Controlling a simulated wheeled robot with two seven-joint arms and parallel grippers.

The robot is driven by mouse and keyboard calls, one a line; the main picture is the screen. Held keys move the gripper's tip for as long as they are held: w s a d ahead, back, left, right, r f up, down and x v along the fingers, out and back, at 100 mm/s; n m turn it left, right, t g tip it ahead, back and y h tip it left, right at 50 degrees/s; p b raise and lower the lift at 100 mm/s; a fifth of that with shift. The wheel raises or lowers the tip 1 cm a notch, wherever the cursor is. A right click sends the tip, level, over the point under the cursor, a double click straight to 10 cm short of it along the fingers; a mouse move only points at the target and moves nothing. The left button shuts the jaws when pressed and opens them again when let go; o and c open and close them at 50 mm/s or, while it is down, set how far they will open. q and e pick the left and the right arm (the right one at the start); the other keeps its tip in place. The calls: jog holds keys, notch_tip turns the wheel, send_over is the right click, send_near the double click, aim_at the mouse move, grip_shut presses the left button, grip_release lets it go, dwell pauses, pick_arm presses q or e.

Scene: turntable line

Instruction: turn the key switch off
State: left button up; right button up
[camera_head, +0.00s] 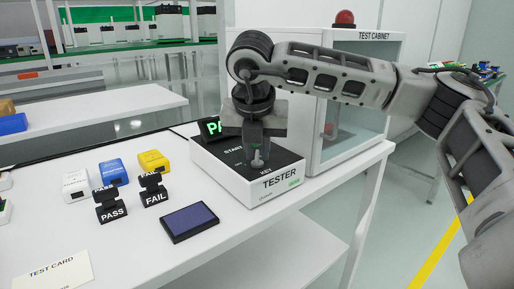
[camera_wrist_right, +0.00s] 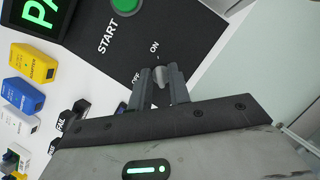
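The tester (camera_head: 270,187) is a white box with a black sloped top at the table's right part. Its key switch shows as a small grey knob in the right wrist view (camera_wrist_right: 160,76), beside the OFF and ON labels. My right gripper (camera_head: 256,162) points down over the tester's KEY corner. In the wrist view its two fingers (camera_wrist_right: 160,84) stand on either side of the knob with no clear gap, so it looks shut on it. The knob's exact angle is hard to tell. The left gripper is in neither view.
The tester's display (camera_head: 212,128) shows green letters, partly hidden; a green START button (camera_wrist_right: 125,5) is nearby. The test cabinet (camera_head: 368,95) stands close behind. PASS (camera_head: 111,207) and FAIL (camera_head: 154,192) signs, coloured boxes and a dark pad (camera_head: 189,222) lie left.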

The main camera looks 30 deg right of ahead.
grip_shut()
